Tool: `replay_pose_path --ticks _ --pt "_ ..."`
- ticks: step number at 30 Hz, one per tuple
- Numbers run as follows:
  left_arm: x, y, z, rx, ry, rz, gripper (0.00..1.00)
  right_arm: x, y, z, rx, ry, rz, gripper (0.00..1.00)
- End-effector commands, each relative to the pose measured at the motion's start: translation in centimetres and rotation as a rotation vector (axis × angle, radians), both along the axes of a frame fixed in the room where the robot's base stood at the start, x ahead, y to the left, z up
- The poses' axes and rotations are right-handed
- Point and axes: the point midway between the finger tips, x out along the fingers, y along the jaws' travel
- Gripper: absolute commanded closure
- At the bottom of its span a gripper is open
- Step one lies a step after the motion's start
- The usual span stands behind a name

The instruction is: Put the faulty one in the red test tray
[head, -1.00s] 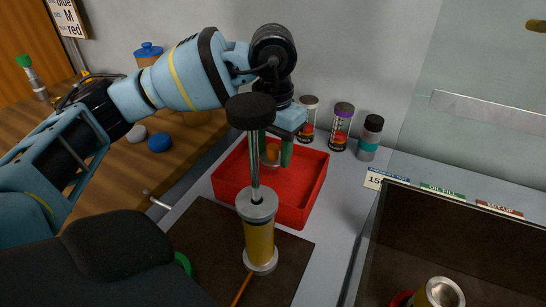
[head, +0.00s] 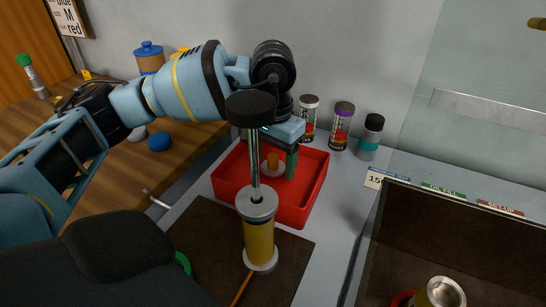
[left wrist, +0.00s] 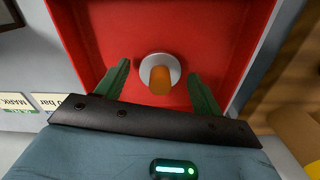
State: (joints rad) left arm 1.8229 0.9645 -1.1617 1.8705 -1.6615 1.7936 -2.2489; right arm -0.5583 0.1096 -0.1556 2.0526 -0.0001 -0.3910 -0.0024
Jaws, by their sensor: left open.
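A small part with an orange-brown cylinder and a pale round flange (head: 272,164) is in the red test tray (head: 312,195). In the left wrist view the part (left wrist: 160,78) sits between my left gripper's green fingers (left wrist: 161,84), with a gap on both sides, over the red tray floor (left wrist: 215,40). My left gripper (head: 273,158) is open over the tray; in the head view its near-left finger is mostly hidden behind a black-knobbed rod. My right gripper is not in view.
A brass cylinder (head: 260,243) with a tall rod and black knob (head: 250,105) stands on a dark mat in front of the tray. Several jars (head: 340,125) stand behind it. At right is a dark bin (head: 450,230) with labels along its edge.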

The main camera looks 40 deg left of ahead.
Motion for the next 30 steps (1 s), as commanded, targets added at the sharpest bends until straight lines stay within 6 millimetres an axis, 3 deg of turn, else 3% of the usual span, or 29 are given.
replay_pose_path --ticks 8,22,30 --pt "0.1 0.0 1.5 -0.001 -0.002 0.0 0.33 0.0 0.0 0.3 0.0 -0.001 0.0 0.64" --pt "0.0 0.0 10.3 0.0 -0.003 -0.001 0.33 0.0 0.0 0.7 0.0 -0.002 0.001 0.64" --pt "0.0 0.0 12.3 0.0 0.0 -0.002 0.33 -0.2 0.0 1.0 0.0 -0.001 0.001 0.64"
